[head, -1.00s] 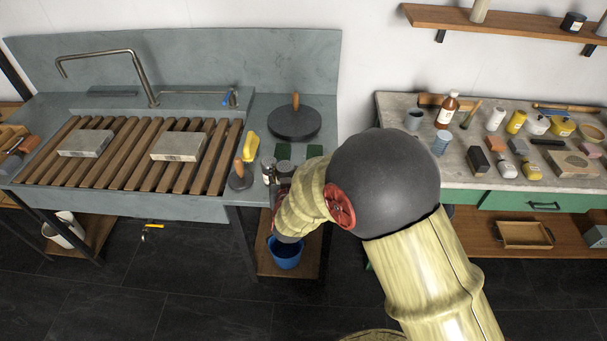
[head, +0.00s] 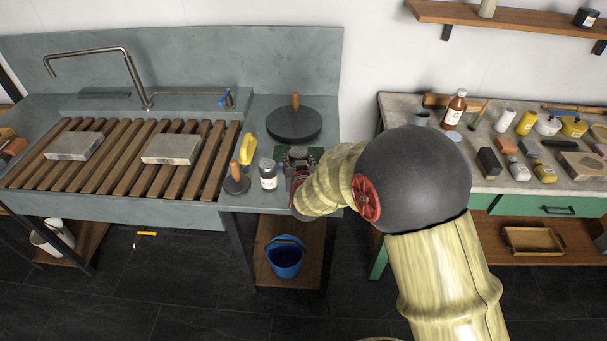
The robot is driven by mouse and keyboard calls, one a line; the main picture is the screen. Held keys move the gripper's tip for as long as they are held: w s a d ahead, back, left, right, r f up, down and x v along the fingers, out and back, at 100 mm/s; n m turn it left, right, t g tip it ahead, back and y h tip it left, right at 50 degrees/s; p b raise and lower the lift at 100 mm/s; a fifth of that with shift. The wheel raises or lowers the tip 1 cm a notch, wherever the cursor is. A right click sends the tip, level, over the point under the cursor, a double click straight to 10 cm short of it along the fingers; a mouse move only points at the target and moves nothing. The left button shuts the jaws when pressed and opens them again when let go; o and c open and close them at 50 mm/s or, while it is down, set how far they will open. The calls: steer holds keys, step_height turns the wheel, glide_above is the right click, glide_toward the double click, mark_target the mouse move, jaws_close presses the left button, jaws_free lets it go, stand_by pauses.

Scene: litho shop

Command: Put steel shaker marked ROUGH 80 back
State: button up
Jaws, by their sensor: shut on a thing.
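My gripper (head: 298,160) is over the right end of the grey sink counter, near the green pads (head: 315,153). It is shut on a steel shaker, which is mostly hidden behind the fingers and wrist; its marking cannot be read. Another shaker-like container (head: 268,177) with a pale label stands upright on the counter just left of my gripper. Its lettering is too small to read. I cannot tell whether the held shaker touches the counter.
A round black disc with a wooden handle (head: 294,124) lies behind my gripper. A smaller handled disc (head: 236,184) and a yellow bottle (head: 248,146) stand to the left. A blue bucket (head: 285,258) is on the shelf below. The worktable (head: 450,165) at right is crowded.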

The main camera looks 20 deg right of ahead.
steer(key=shift+w+d+f+b, duration=0.15)
steer(key=shift+d+f+b, duration=0.05)
steer(key=shift+d+f, duration=0.35)
steer(key=shift+w+d+f+b, duration=0.2)
steer(key=shift+d+f, duration=0.2)
steer(key=shift+f, duration=0.15)
steer(key=shift+d+f+b, duration=0.1)
steer(key=shift+f+b, duration=0.65)
steer(key=shift+f, duration=0.8)
steer(key=shift+f, duration=0.1)
steer(key=o, duration=1.3)
